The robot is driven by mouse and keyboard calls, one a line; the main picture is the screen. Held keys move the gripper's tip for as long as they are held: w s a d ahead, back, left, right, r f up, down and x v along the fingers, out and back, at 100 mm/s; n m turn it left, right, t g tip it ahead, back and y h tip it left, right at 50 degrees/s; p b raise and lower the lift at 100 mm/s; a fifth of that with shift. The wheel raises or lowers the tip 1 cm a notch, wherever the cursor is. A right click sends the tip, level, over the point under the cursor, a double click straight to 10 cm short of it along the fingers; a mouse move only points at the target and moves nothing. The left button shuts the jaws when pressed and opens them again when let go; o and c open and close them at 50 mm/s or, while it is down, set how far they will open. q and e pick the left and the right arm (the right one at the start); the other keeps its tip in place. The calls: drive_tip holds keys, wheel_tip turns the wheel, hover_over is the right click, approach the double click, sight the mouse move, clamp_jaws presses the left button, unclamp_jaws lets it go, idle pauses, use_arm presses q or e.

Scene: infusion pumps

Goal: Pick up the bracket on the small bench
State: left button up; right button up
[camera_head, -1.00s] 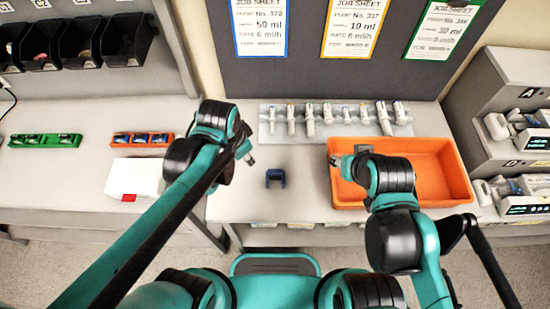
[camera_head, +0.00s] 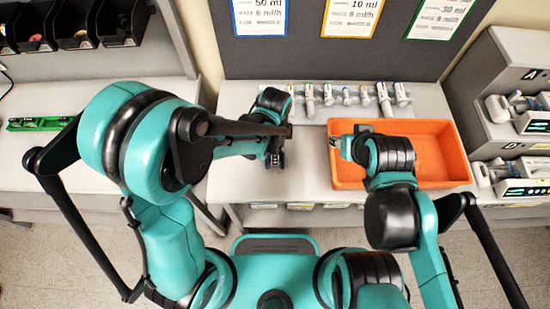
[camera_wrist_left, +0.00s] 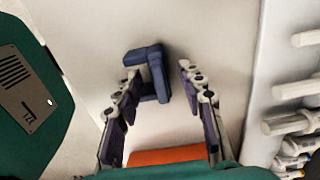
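The bracket (camera_wrist_left: 150,72) is a small dark blue angular piece on the pale bench top. In the left wrist view it lies between and just beyond the fingertips of my left gripper (camera_wrist_left: 158,74). The fingers are spread, with one tip close to the bracket's left side; whether they touch cannot be told. In the head view my left gripper (camera_head: 275,158) is down over the small bench (camera_head: 300,185), and the arm and gripper hide most of the bracket. My right gripper (camera_head: 336,145) is over the left rim of the orange bin; its finger opening is too small to read.
The orange bin (camera_head: 430,127) stands right of the bracket. A row of syringes (camera_head: 345,96) lies along the back of the bench. Pumps on a grey rack (camera_head: 515,115) stand at the right. A green tray (camera_head: 40,124) sits on the left bench.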

use_arm(q)
wheel_tip(320, 180, down, 2)
clamp_jaws()
drive_tip(key=shift+r, duration=0.1)
